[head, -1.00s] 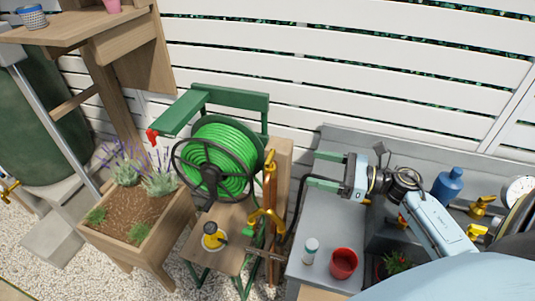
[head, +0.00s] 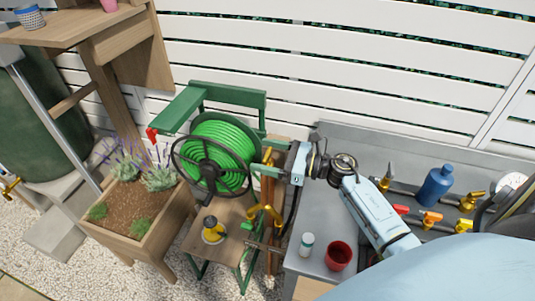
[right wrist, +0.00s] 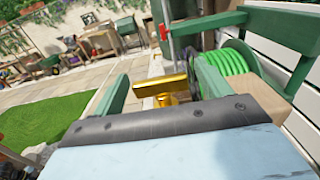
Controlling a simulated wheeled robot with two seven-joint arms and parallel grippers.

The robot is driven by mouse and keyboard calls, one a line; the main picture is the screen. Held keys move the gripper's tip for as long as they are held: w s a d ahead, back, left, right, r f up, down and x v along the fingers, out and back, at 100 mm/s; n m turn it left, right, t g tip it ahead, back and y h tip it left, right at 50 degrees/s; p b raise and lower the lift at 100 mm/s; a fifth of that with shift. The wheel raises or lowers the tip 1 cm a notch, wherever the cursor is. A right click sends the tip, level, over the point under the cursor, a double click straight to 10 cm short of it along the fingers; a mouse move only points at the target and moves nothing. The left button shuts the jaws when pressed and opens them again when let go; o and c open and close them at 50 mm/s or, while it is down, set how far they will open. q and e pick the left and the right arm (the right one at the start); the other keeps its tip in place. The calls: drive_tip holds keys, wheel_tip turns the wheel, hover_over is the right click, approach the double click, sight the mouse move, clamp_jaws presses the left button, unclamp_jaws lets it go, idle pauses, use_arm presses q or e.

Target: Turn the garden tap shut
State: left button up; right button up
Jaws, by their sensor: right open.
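The garden tap stands on an upright post beside the hose reel. Its yellow brass handle (head: 267,157) shows at the top of the post in the head view, partly hidden by my right gripper. In the right wrist view the brass handle (right wrist: 160,86) lies between the two green fingers, with a gap visible on each side. My right gripper (head: 270,163) is open, reaching left to the post; its open fingers (right wrist: 160,92) also show in the wrist view. A brass fitting (head: 264,215) sits lower on the post. My left gripper is not in view.
The green hose reel (head: 218,155) stands close left of the tap. A yellow-and-black bottle (head: 213,230) is on the stool below. A red pot (head: 338,256), white jar (head: 307,244) and blue bottle (head: 436,187) stand on the grey bench (head: 318,215), under and beside my right arm.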

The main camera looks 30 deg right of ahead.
drive_tip(key=c, duration=1)
